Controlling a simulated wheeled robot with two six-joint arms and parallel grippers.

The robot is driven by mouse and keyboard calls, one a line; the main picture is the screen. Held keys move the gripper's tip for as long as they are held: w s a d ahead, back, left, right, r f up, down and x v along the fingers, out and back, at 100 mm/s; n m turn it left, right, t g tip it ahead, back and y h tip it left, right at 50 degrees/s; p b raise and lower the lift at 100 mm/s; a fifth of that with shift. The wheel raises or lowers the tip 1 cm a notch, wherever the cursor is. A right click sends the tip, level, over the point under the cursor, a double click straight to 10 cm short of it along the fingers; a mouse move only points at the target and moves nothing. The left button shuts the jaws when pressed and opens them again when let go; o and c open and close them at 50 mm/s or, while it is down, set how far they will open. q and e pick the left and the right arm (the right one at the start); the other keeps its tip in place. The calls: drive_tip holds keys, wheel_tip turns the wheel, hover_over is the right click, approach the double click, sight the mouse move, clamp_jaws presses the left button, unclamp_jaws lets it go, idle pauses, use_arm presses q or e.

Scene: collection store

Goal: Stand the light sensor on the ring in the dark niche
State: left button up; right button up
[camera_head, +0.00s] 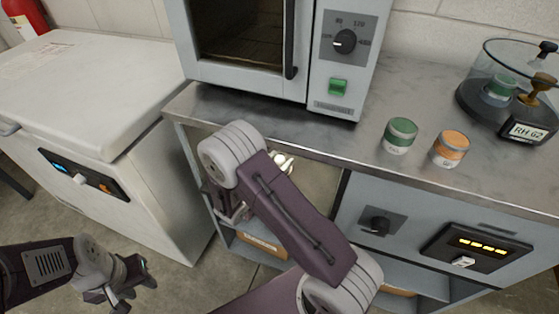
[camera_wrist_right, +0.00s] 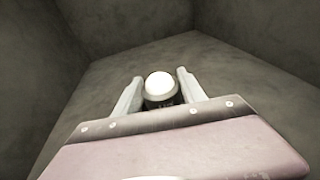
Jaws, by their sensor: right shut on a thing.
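The light sensor (camera_wrist_right: 160,88), a dark round body with a bright white dome, sits between the two pale fingers of my right gripper (camera_wrist_right: 156,73) in the right wrist view. The gripper is shut on it. Plain grey walls (camera_wrist_right: 120,25) and a grey surface surround it there, like the inside of a niche. I cannot make out the ring. In the head view my right arm reaches down to the front of the cabinet under the counter and hides most of its gripper. My left gripper (camera_head: 127,287) is at the lower left, away from the cabinet; its finger gap is unclear.
The counter (camera_head: 385,95) carries an oven (camera_head: 337,88), a green-banded jar (camera_head: 399,136), an orange-banded jar (camera_head: 451,149) and a glass-domed vessel (camera_head: 508,105) labelled RH 62. A white chest (camera_head: 85,85) stands left. Floor shows between chest and cabinet.

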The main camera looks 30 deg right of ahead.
drive_tip(key=o, duration=1.4)
drive_tip(key=shift+r, duration=0.1)
drive_tip(key=shift+s+a+r+p, duration=0.1)
drive_tip(key=shift+a+r+p, duration=0.2)
drive_tip(key=shift+r+p, duration=0.45)
drive_tip(key=p+v, duration=0.2)
drive_tip(key=v, duration=0.9)
drive_tip(key=shift+s+a, duration=0.15)
drive_tip(key=shift+f, duration=0.1)
